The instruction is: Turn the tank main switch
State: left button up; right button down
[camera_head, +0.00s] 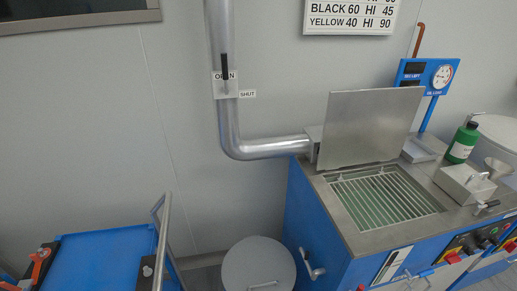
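The blue tank (318,222) with a steel top stands at the right. Its square opening holds a wire grate (384,198), and its lid (367,125) stands raised behind. On the front is a dark control panel (471,244) with black and red knobs, partly cut by the picture's lower right edge. I cannot tell which of these small knobs is the main switch. Neither of my grippers shows in this view.
A steel duct (229,120) with an OPEN/SHUT lever runs down the wall to the tank. A round lidded bin (258,268) stands left of the tank. A blue cart (100,262) is at lower left. A green bottle (463,142) stands on the tank top.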

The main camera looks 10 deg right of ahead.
aim_at(451, 257)
jog(key=z, duration=3.7)
jog(key=i, duration=3.1)
jog(key=u, duration=1.55)
